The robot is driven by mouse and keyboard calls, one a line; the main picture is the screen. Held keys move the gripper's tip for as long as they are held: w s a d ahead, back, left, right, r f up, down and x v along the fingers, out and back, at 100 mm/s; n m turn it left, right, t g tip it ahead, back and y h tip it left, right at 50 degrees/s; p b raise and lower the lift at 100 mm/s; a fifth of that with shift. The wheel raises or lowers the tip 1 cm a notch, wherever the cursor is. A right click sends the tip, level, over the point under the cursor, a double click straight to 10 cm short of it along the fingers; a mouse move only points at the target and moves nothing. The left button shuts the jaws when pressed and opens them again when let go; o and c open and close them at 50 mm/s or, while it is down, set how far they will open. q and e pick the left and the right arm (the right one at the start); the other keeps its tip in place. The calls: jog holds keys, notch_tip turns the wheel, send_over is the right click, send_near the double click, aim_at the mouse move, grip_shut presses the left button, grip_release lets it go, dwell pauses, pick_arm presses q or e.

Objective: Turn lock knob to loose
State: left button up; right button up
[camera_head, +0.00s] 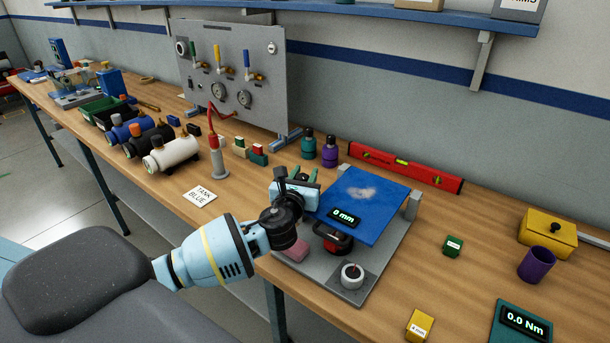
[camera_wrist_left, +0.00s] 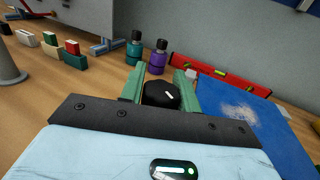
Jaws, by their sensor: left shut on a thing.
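A short white line on the knob slants down to the right. In the head view the gripper hides this knob. I cannot read any loose or lock label. My right gripper is not in view.
A teal bottle (camera_head: 308,146), a purple bottle (camera_head: 329,152) and a red level (camera_head: 405,167) stand behind. A gauge panel (camera_head: 235,75) stands back left.

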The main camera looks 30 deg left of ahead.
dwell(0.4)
pick_arm(q)
jog(key=o, duration=1)
jog(key=shift+v, duration=3.9)
jog(key=shift+c, duration=0.2)
